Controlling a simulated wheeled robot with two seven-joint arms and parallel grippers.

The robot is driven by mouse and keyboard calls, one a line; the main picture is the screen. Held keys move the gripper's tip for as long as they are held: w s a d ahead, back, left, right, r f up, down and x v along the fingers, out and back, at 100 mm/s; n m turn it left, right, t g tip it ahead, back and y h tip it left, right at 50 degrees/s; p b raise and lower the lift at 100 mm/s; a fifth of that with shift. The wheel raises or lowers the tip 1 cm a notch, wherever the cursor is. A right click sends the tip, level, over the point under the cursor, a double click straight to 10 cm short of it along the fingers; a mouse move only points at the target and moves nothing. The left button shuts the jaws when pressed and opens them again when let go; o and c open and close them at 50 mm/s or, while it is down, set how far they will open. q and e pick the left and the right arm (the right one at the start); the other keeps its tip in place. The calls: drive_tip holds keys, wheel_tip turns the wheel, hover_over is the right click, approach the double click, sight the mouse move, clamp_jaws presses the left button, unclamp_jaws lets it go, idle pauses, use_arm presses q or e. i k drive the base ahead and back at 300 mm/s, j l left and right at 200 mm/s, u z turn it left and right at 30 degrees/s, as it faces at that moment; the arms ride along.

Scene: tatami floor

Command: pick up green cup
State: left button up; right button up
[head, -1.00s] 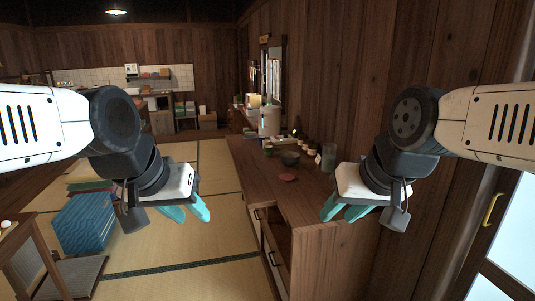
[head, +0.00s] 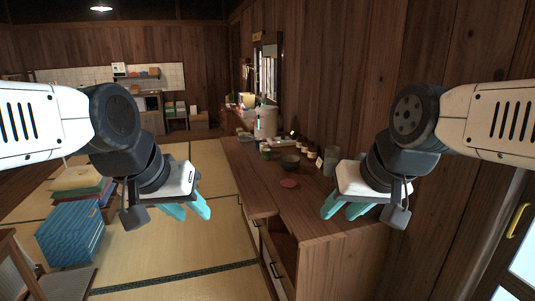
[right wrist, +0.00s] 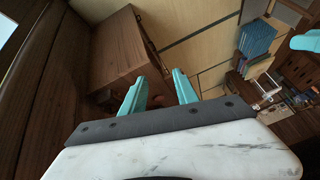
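A small green cup (head: 266,154) stands on the long wooden counter (head: 262,196), toward its far part and left of a dark bowl (head: 290,161). It is small in the head view, and I cannot make out its details. My left gripper (head: 187,209) is open and empty, over the floor left of the counter. My right gripper (head: 346,208) is open and empty by the counter's near right end, well short of the cup. Its parted teal fingers also show in the right wrist view (right wrist: 159,91), where I cannot make out the cup.
A reddish dish (head: 289,183) lies nearer on the counter, and a glass jar (head: 330,163) stands by the wall. A white cylindrical container (head: 265,122) is farther back. A blue crate (head: 70,234) sits on the tatami at left. Tatami (head: 165,245) beside the counter is clear.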

sight(266, 154)
drive_tip(key=i+j+z, duration=0.1)
drive_tip(key=i+j, duration=0.25)
drive_tip(key=i+j+z, duration=0.1)
drive_tip(key=i+j, duration=0.25)
drive_tip(key=i+j+z, duration=0.1)
drive_tip(key=i+j, duration=0.3)
drive_tip(key=i+j+z, duration=0.1)
drive_tip(key=i+j, duration=0.3)
drive_tip(key=i+j+z, duration=0.1)
drive_tip(key=i+j, duration=0.3)
drive_tip(key=i+j+z, duration=0.1)
drive_tip(key=i+j, duration=0.25)
drive_tip(key=j, duration=0.2)
drive_tip(key=i+j+z, duration=0.15)
drive_tip(key=i+j, duration=0.15)
drive_tip(key=j, duration=0.2)
